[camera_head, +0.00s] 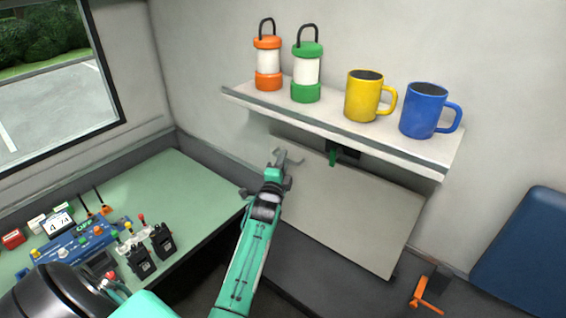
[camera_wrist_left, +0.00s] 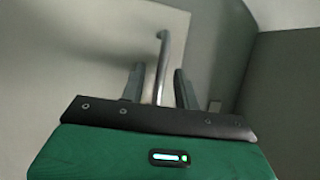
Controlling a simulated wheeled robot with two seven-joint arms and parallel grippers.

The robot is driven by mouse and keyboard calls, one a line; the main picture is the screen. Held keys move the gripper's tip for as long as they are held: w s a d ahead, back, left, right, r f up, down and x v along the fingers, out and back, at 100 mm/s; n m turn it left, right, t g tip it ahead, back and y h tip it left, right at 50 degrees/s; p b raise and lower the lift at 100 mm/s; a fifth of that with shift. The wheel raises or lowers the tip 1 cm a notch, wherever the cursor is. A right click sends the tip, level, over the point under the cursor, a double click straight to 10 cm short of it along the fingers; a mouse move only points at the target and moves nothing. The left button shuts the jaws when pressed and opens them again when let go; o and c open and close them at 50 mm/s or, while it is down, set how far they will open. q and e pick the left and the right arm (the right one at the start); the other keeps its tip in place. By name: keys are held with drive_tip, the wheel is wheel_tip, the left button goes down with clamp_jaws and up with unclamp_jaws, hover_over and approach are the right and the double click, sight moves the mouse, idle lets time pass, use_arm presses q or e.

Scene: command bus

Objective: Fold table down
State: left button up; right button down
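The folding table (camera_head: 350,210) is a plain grey-beige panel lying close against the wall under the shelf. A bent metal handle (camera_head: 288,157) sticks out near its upper left edge. A green latch (camera_head: 333,158) on a black bracket shows at the panel's top edge. My left gripper (camera_head: 276,168) is at the handle. In the left wrist view the handle (camera_wrist_left: 162,65) runs between the two fingers (camera_wrist_left: 159,88), with a gap on either side, so the gripper looks open around it. My right gripper is not in view.
A shelf (camera_head: 290,112) above the panel holds an orange lantern (camera_head: 267,62), a green lantern (camera_head: 306,72), a yellow mug (camera_head: 363,97) and a blue mug (camera_head: 424,112). A green desk (camera_head: 180,190) with radios stands left. An orange lever (camera_head: 424,297) and blue seat (camera_head: 530,250) are right.

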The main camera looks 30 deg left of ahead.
use_arm(q)
clamp_jaws()
drive_tip(key=shift+s, duration=0.1)
